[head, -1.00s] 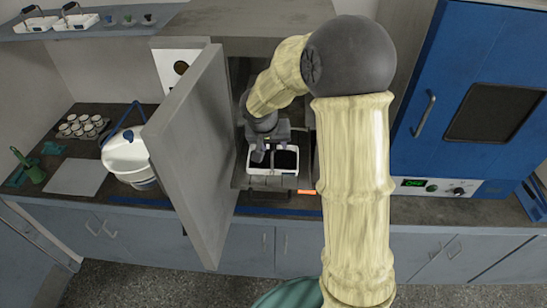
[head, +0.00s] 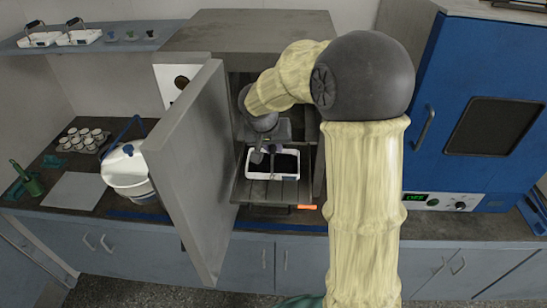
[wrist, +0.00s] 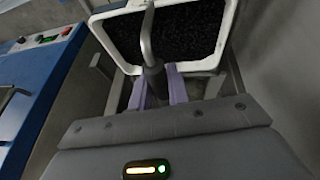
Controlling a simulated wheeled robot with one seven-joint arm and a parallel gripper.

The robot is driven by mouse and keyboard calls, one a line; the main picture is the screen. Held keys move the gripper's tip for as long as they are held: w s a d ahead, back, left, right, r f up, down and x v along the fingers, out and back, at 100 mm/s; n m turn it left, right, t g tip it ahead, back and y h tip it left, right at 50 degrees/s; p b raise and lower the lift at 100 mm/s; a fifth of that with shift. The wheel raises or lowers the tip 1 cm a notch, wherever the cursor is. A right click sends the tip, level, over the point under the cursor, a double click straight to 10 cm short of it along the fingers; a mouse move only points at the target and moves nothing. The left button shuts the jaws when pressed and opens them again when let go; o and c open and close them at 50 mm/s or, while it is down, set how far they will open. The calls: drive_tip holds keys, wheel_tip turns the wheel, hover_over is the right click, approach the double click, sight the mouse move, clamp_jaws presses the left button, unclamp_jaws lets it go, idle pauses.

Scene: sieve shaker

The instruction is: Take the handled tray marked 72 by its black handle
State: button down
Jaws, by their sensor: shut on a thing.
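A white-rimmed handled tray (head: 273,177) with black granular contents is at the mouth of the open grey cabinet, above or on its shelf (head: 262,193); I cannot tell if there is a gap. In the wrist view the tray (wrist: 219,42) shows its grey bail and dark handle grip (wrist: 155,78). My gripper (head: 266,153) reaches down over the tray from the back left. Its purple fingers (wrist: 157,92) are shut on the handle, one on each side. The mark 72 cannot be read, and part of the handle is hidden.
The grey cabinet door (head: 190,165) stands open just left of the tray. The blue oven (head: 465,110) is on the right. A white bucket (head: 127,172), a pale mat (head: 75,191) and several cups (head: 82,138) are on the left counter. Two more handled trays (head: 75,37) stand on the high shelf.

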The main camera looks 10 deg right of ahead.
wheel_tip(320, 180, up, 6)
drive_tip(key=shift+f+b, duration=0.15)
drive_tip(key=shift+b, duration=0.2)
idle(0.4)
